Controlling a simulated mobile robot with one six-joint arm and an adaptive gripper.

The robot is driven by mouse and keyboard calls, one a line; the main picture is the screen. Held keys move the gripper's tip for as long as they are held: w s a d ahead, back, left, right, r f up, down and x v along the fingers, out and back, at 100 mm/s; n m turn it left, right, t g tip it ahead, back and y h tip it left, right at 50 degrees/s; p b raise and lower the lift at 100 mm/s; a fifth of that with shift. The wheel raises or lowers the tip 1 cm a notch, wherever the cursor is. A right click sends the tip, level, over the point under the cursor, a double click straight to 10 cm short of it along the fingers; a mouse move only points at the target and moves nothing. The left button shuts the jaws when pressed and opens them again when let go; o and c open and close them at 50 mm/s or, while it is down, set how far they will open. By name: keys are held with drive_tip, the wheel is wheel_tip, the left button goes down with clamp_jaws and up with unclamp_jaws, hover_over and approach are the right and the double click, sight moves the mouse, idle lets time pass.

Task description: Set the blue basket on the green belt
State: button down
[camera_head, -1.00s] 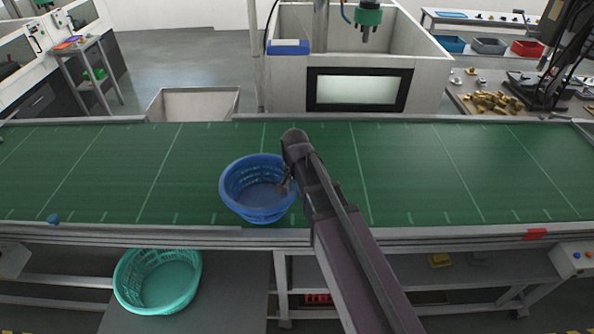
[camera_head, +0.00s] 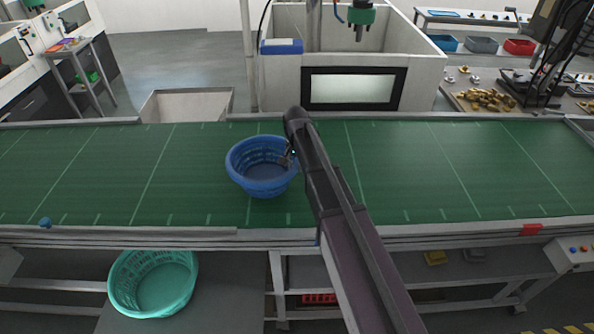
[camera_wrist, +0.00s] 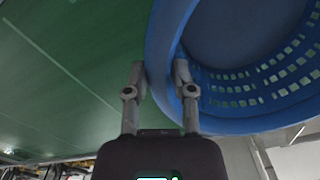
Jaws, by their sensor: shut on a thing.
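The blue basket (camera_head: 262,187) is round with slotted walls and is over the middle of the green belt (camera_head: 400,170) in the head view. It looks upright; I cannot tell whether its base touches the belt. My gripper (camera_head: 288,158) is at the basket's right rim, partly hidden by my arm. In the wrist view my gripper (camera_wrist: 158,75) has one finger on each side of the wall of the blue basket (camera_wrist: 163,50), shut on the rim. The green belt (camera_wrist: 70,60) fills the left of that view.
A teal basket (camera_head: 153,303) stands on a low shelf below the belt's front edge. A small blue knob (camera_head: 45,222) sits at the belt's front left. A white tank (camera_head: 430,65) stands behind the belt. The belt is clear left and right of the basket.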

drive_tip(key=shift+w, duration=0.1)
drive_tip(key=shift+w+d, duration=0.1)
drive_tip(key=shift+w, duration=0.25)
drive_tip(key=shift+w+f+b, duration=0.2)
drive_tip(key=shift+f+b, duration=0.8)
drive_tip(key=shift+b, duration=0.05)
drive_tip(key=shift+f+b, duration=0.8)
drive_tip(key=shift+c, duration=2.3)
unclamp_jaws()
drive_tip(key=shift+r, duration=0.2)
